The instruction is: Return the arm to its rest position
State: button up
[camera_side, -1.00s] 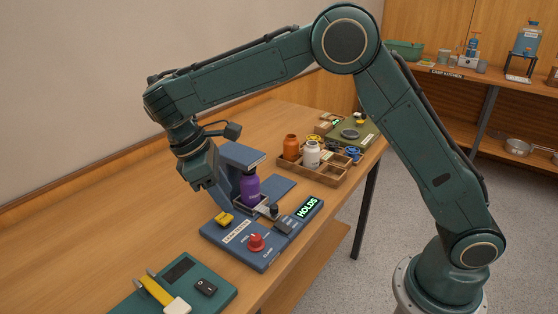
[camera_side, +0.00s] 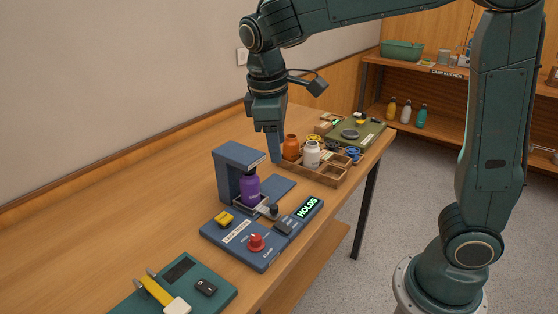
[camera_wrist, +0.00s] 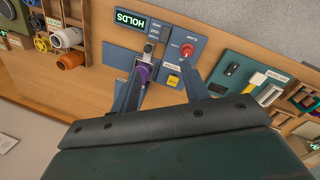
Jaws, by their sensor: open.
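My gripper (camera_side: 272,143) is raised above the table in the side view, behind the blue test station and beside the wooden tray. In the wrist view my gripper (camera_wrist: 165,95) has its two fingers spread apart with nothing between them in grip. The purple bottle (camera_side: 250,188) stands upright in the blue station (camera_side: 235,236), under its overhanging post (camera_side: 237,157). The bottle also shows partly in the wrist view (camera_wrist: 145,72), close beside the left finger in the picture. The station's display (camera_side: 308,207) is lit and reads HOLDS.
A wooden tray (camera_side: 330,181) with an orange bottle (camera_side: 290,147) and a white bottle (camera_side: 311,154) stands further back. A green device (camera_side: 355,134) is behind it. A teal board (camera_side: 222,289) with a yellow-handled tool (camera_side: 157,292) lies at the front. The left of the table is clear.

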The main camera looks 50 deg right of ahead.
jog(key=s+d+m+t+y, duration=0.1)
jog(key=s+d+m+t, duration=0.1)
jog(key=s, duration=0.7)
jog(key=s+d+m+t+y, duration=0.1)
jog(key=s+m+t, duration=0.2)
jog(key=s, duration=0.5)
jog(key=shift+s+d+r+m+t, duration=0.3)
jog(key=shift+s+d+m, duration=0.05)
jog(key=shift+s+m, duration=0.05)
